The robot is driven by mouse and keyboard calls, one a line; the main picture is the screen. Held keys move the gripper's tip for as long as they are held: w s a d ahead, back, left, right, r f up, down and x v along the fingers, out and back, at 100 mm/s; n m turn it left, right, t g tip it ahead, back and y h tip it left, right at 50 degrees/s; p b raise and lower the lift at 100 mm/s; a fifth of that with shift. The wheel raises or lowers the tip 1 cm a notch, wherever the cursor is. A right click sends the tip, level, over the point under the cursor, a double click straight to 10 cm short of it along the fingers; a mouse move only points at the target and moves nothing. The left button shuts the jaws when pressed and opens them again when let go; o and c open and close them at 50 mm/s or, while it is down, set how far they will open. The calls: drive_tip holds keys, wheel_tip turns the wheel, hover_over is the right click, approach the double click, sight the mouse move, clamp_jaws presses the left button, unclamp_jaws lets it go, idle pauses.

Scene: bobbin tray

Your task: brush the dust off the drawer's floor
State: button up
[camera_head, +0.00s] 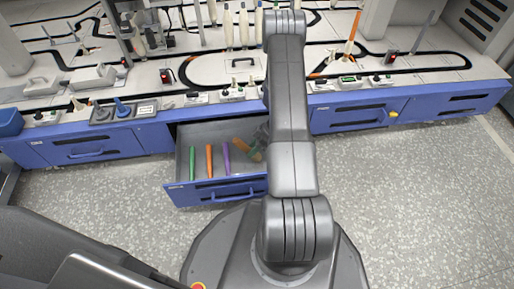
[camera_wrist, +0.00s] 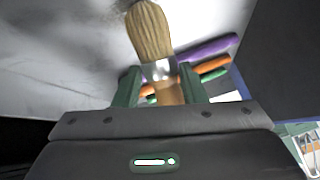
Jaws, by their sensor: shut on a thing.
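The drawer (camera_head: 203,188) is pulled open at the front of the blue bench. My gripper (camera_wrist: 160,90) is shut on the handle of a brush (camera_wrist: 150,35) with tan bristles and a metal ferrule. The bristles point away from the gripper, over the pale grey drawer floor (camera_wrist: 60,60). A dark smudge shows at the bristle tips; I cannot tell whether it is dust or shadow, or whether the tips touch the floor. In the head view the brush (camera_head: 253,153) shows at the drawer's right side, where my arm hides most of the gripper.
Green (camera_head: 192,163), orange (camera_head: 209,160) and purple (camera_head: 227,159) sticks lie side by side in the drawer, left of the brush. They also show beyond the fingers in the wrist view. The bench top (camera_head: 210,70) above is crowded. The speckled floor is clear at right.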

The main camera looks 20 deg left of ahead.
sight(244, 149)
drive_tip(key=shift+s+a, duration=0.4)
drive_tip(key=shift+a, duration=0.45)
drive_tip(key=shift+s+a, duration=0.4)
drive_tip(key=shift+a, duration=0.45)
drive_tip(key=shift+w+a, duration=0.4)
drive_tip(key=shift+w, duration=0.45)
drive_tip(key=shift+w+d, duration=0.55)
drive_tip(key=shift+d, duration=0.6)
drive_tip(key=shift+w+d, duration=0.6)
drive_tip(key=shift+d, duration=0.5)
drive_tip(key=shift+w+d, duration=0.55)
drive_tip(key=shift+d, duration=0.6)
wheel_tip(244, 149, up, 6)
drive_tip(key=shift+f+p, duration=0.1)
drive_tip(key=shift+p, duration=0.95)
drive_tip(key=shift+r, duration=0.2)
drive_tip(key=shift+r, duration=1.35)
